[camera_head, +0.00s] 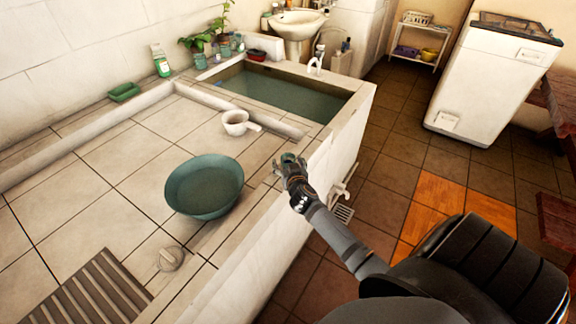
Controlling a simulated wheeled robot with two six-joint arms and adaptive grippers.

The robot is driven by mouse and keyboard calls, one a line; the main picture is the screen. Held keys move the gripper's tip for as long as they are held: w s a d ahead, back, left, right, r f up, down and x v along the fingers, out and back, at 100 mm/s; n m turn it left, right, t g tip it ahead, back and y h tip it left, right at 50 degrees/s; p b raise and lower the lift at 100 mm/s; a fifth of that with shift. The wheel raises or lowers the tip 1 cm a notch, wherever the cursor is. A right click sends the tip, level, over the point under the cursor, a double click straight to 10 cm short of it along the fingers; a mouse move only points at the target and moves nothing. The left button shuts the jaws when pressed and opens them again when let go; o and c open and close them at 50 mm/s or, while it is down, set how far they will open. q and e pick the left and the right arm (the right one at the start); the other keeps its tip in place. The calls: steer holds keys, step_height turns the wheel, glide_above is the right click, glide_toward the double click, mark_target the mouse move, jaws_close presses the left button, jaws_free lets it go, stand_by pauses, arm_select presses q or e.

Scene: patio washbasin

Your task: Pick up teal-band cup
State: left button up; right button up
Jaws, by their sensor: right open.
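A small teal-coloured round thing (289,157), which looks like the teal-band cup, stands on the tiled ledge at the front edge of the basin. It is small and partly hidden by my right gripper. My right gripper (287,165) is open and right at it, with the fingers close around or beside it; I cannot tell whether they touch it. My right arm reaches in from the lower right. My left gripper is not in view.
A teal basin (204,186) and a white dipper (236,122) stand on the tiled counter (130,185) to the left. A water-filled trough (285,95) lies behind. A slatted grate (95,295) is at the lower left. A white washing machine (490,80) stands at the right.

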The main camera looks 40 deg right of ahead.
mark_target(289, 155)
steer(key=shift+s, duration=0.1)
steer(key=c, duration=1.4)
steer(key=shift+r+p, duration=0.3)
steer(key=shift+r, duration=0.25)
step_height(289, 155, up, 3)
steer(key=shift+s+p, duration=0.1)
steer(key=shift+p, duration=0.6)
steer(key=s+r+p, duration=0.2)
steer(key=s+r, duration=0.2)
steer(key=s, duration=0.3)
steer(key=s+d+r+p, duration=0.1)
steer(key=s+r, duration=0.4)
steer(key=s, duration=0.1)
steer(key=shift+s+p, duration=0.35)
